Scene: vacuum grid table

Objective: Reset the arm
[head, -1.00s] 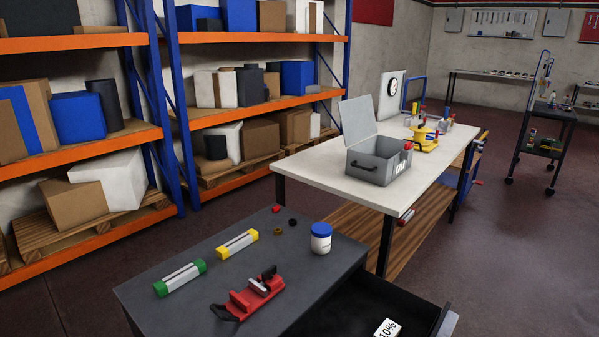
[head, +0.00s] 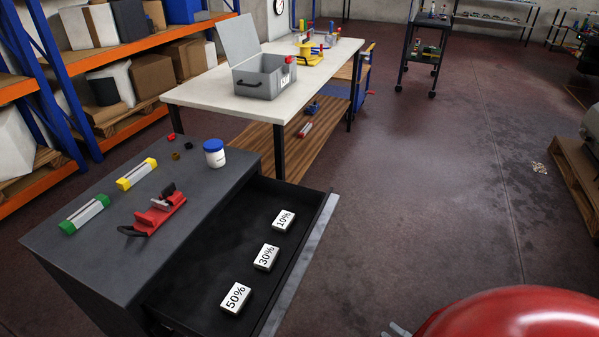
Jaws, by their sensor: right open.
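My right gripper (head: 396,329) barely shows at the bottom edge of the head view, as small grey fingertips beside the large red rounded shell of my arm. It is open and apart from the drawer, over the floor side. My left gripper is out of view. The open black drawer (head: 262,215) holds three white boxes marked 10% (head: 284,220), 30% (head: 266,257) and 50% (head: 236,298).
On the dark cabinet top (head: 90,255) lie a green-ended tube (head: 84,215), a yellow-ended tube (head: 137,174), a red clamp-like tool (head: 158,213) and a blue-lidded jar (head: 214,153). A white table (head: 200,92) carries an open grey box (head: 265,80).

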